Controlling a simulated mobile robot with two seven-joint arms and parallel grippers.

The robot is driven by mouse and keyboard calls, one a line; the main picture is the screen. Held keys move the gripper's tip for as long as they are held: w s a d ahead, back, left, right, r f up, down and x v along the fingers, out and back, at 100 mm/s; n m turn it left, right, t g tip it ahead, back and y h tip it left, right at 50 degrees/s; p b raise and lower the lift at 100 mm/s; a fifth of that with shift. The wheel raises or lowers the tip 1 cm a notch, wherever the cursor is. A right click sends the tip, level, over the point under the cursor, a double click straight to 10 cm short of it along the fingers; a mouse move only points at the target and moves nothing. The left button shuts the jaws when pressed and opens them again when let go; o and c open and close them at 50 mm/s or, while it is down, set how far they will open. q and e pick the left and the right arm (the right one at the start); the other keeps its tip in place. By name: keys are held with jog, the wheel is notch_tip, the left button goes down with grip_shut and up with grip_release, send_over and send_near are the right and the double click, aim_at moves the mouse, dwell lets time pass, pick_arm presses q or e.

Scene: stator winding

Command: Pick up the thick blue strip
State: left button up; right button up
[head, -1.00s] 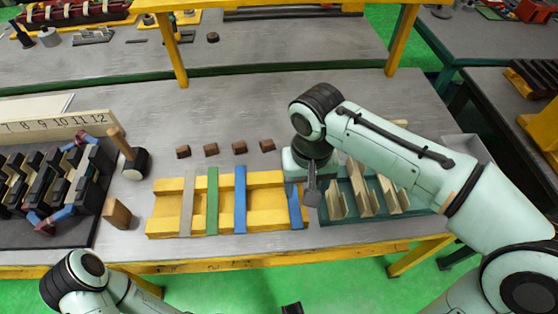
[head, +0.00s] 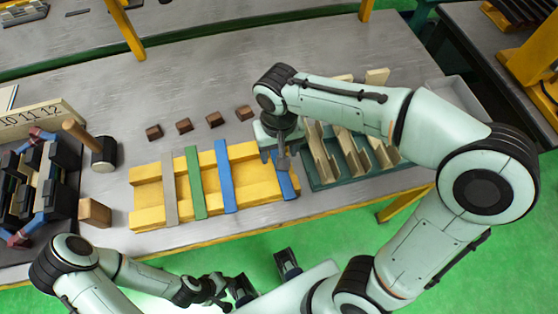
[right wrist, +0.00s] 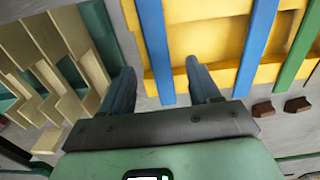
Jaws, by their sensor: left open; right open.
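Two blue strips lie across the yellow rack. One blue strip (head: 226,176) is beside the green strip; the other (head: 287,184), at the rack's right end, is partly hidden by my right gripper (head: 282,160). In the right wrist view, the end strip (right wrist: 155,50) looks wider and runs between the open fingers of my right gripper (right wrist: 161,86). I cannot tell whether they touch it. The other blue strip (right wrist: 257,45) is farther right there. My left gripper (head: 265,276) is open and empty in front of the table, over the green floor.
The yellow rack (head: 148,194) also carries a grey strip (head: 170,188) and a green strip (head: 195,182). A green tray with upright cream dividers (head: 322,152) stands close on the right. Small brown blocks (head: 184,125) lie behind. A mallet (head: 104,153) and wooden block (head: 95,212) are left.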

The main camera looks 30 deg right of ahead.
notch_tip(320, 180, down, 4)
jog(key=shift+w+d+f, duration=0.15)
jog(key=shift+f, duration=0.05)
grip_shut()
jog(key=shift+r, duration=0.15)
